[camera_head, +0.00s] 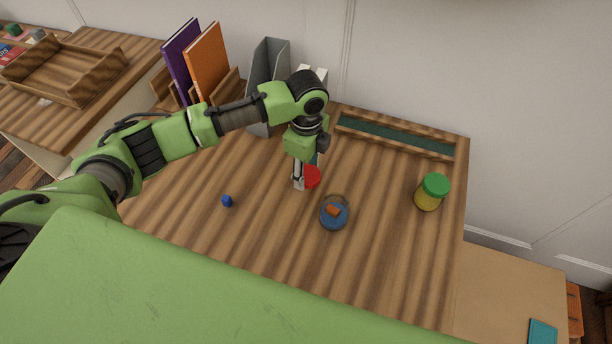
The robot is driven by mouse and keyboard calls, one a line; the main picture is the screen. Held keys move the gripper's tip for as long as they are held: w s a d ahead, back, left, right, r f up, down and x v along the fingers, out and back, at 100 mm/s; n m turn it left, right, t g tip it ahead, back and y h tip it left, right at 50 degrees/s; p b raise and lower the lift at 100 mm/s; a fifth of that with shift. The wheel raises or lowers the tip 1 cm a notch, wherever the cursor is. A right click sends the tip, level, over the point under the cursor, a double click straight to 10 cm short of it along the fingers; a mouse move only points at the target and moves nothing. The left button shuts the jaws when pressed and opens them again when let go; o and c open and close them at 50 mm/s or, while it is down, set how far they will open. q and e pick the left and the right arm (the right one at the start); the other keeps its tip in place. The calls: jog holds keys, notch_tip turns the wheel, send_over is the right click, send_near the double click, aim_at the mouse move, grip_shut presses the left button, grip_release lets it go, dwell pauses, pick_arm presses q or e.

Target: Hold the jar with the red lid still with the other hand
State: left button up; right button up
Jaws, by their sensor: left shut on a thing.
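The jar with the red lid (314,176) stands on the wooden table near its middle. Only its red lid shows clearly; its body is hidden below the lid and behind my gripper. My left gripper (302,180) reaches down from above and is shut on this jar, with a finger at the lid's left side. My right gripper is not in view.
A round blue item with a small orange block (333,210) lies just in front. A green-lidded yellow jar (428,194) stands right, a small blue object (227,201) left. Books (207,62), a grey file holder (267,62) and a long tray (395,137) line the back.

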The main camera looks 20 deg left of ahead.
pick_arm(q)
jog(key=s+d+r, duration=0.3)
jog(key=s+r, duration=0.1)
jog(key=s, duration=0.2)
jog(key=s+d+r+b, duration=0.1)
jog(key=s+d+r, duration=0.2)
jog(key=s+r, duration=0.2)
jog(key=shift+s+d, duration=0.3)
jog(key=shift+s, duration=0.1)
jog(key=s+a+r+n, duration=0.1)
jog(key=a+r+n, duration=0.2)
jog(key=n, duration=0.7)
jog(key=a+r+n, duration=0.4)
jog(key=a+n, duration=0.3)
jog(key=n, duration=0.3)
jog(key=shift+s+a+r, duration=0.2)
jog(key=shift+s, duration=0.2)
